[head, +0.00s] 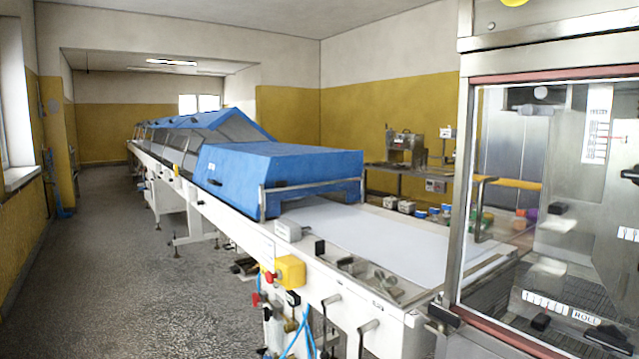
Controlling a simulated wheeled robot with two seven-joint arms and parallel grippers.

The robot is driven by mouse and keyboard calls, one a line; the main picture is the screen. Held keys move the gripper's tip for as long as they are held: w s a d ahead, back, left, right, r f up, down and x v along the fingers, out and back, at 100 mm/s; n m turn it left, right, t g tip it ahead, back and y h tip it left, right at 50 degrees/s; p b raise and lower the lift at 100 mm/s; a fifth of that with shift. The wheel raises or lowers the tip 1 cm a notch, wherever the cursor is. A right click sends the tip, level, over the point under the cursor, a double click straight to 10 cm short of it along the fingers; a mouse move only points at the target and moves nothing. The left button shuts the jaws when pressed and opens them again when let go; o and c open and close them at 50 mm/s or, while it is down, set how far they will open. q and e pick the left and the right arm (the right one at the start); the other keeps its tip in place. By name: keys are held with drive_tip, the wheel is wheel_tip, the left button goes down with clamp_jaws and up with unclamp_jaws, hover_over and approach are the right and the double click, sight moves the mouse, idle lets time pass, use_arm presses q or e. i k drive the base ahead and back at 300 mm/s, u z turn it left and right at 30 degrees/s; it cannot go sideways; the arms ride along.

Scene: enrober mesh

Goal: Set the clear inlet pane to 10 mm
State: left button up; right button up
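A steel machine cabinet (453,200) stands at the right edge, close to me. Its front has a large clear pane (500,200) in a steel frame with reddish strips along the top and bottom. I cannot tell whether this is the inlet pane or only a cover. Behind it a white upright scale (597,122) shows with a red mark; its numbers are too small to read. A lower white scale (545,303) sits beside a label reading ROLL (586,317). Dark knobs or handles show near the labels. The pane's height in mm cannot be read. Neither gripper is in view.
A long white conveyor (380,240) with a blue cover (285,170) runs from the cabinet to the back left. A yellow box (290,271) and lever handles stick out from its near side. A side table (440,176) stands behind. The floor at left (110,270) is clear.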

sight(280, 185)
drive_tip(key=u, duration=1.35)
drive_tip(key=i, duration=2.4)
drive_tip(key=z, duration=3)
